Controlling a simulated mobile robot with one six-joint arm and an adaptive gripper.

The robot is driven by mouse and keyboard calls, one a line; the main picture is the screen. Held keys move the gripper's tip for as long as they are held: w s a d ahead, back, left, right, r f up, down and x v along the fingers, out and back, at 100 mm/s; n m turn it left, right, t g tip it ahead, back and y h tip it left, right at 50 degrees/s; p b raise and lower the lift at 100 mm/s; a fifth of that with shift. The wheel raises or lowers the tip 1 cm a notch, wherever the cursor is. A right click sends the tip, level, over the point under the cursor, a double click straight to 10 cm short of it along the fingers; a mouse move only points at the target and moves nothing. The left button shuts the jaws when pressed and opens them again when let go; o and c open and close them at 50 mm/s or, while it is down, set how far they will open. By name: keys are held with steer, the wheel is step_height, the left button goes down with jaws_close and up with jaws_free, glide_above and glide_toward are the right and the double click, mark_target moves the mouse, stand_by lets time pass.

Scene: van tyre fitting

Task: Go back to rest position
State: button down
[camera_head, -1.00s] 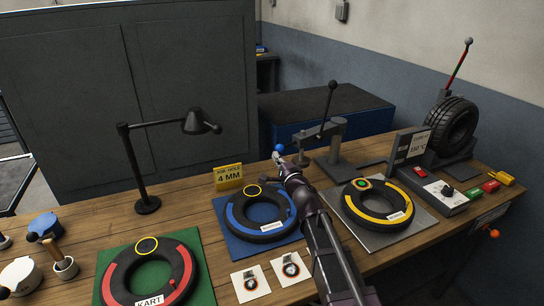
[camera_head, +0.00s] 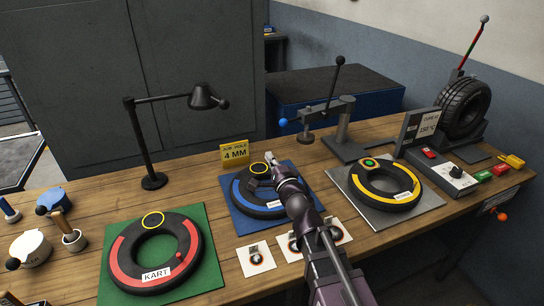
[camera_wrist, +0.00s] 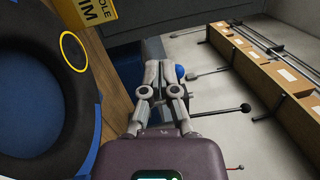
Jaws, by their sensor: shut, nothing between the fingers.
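My gripper (camera_head: 271,160) is shut and empty. In the head view it is over the far right part of the blue-banded tyre, which lies on a blue mat. In the wrist view my gripper (camera_wrist: 160,75) shows with its fingers together, beside the blue-banded tyre (camera_wrist: 25,95) at left. The blue-banded tyre (camera_head: 238,195) is partly hidden by my arm. The press (camera_head: 340,130) with a blue ball (camera_head: 283,122) stands behind and to the right, apart from the gripper. The blue ball also shows in the wrist view (camera_wrist: 180,71), close behind the fingers.
The red-banded KART tyre (camera_head: 118,262) lies on a green mat at left, and the yellow-banded tyre (camera_head: 368,204) on a grey plate at right. A lamp (camera_head: 200,98) and a yellow sign (camera_head: 234,152) stand behind. A heater box (camera_head: 452,182) is at right.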

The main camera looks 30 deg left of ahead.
stand_by(0.5)
steer(key=d+f+n+g+h+p, duration=0.2)
steer(key=d+n+g, duration=0.1)
steer(key=d, duration=0.5)
steer(key=d+f+n+g+h+p, duration=0.2)
steer(key=d+n, duration=0.3)
steer(key=d, duration=0.3)
steer(key=d+f+n+g+h+p, duration=0.2)
steer(key=d+f+n+g+p, duration=0.1)
steer(key=d, duration=0.6)
steer(key=shift+w+f+n+g, duration=0.15)
steer(key=shift+f+n+g, duration=0.05)
steer(key=shift+n+g, duration=0.25)
steer(key=d+f+h+p, duration=0.1)
steer(key=d, duration=0.3)
steer(key=s+d+f+g+h, duration=0.1)
steer(key=d+h, duration=0.1)
steer(key=d, duration=0.3)
steer(key=s+d+f+g+h+p, duration=0.1)
steer(key=d+h, duration=0.1)
steer(key=d, duration=0.2)
steer(key=shift+s+d+m+p, duration=0.15)
steer(key=shift+s+m+p, duration=0.1)
steer(key=shift+m+p, duration=0.1)
steer(key=s+d+m+g+h+p, duration=0.1)
steer(key=s+d+h, duration=0.2)
steer(key=d, duration=0.7)
steer(key=shift+s+d+m+g+h, duration=0.3)
steer(key=shift+d+g+h, duration=0.1)
steer(key=shift+h, duration=0.1)
